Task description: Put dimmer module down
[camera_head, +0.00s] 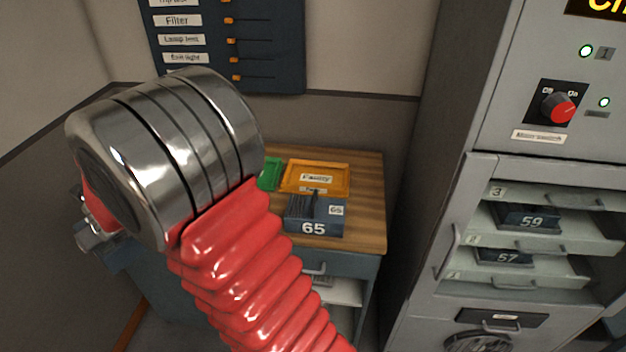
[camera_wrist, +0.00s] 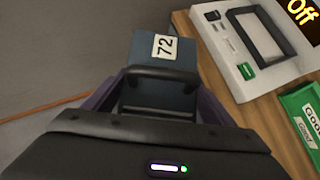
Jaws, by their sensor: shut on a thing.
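A blue-grey dimmer module labelled 72 (camera_wrist: 143,63) shows in the wrist view, with a dark handle across its near end. My gripper (camera_wrist: 160,88) is shut on this module, its purple fingers on both sides of the handle. The module is beside the left edge of the wooden top (camera_wrist: 200,68), over the floor as seen from the wrist. In the head view my arm hides most of the gripper, and I cannot make out the label there.
A tester reading Off (camera_wrist: 243,72) and a green Good tray (camera_wrist: 298,118) are on the wooden top. An orange Faulty tray (camera_head: 343,180) and module 65 (camera_head: 318,228) sit there too. The grey rack (camera_head: 440,130) at right holds modules 59 (camera_head: 530,220) and 57 (camera_head: 507,258).

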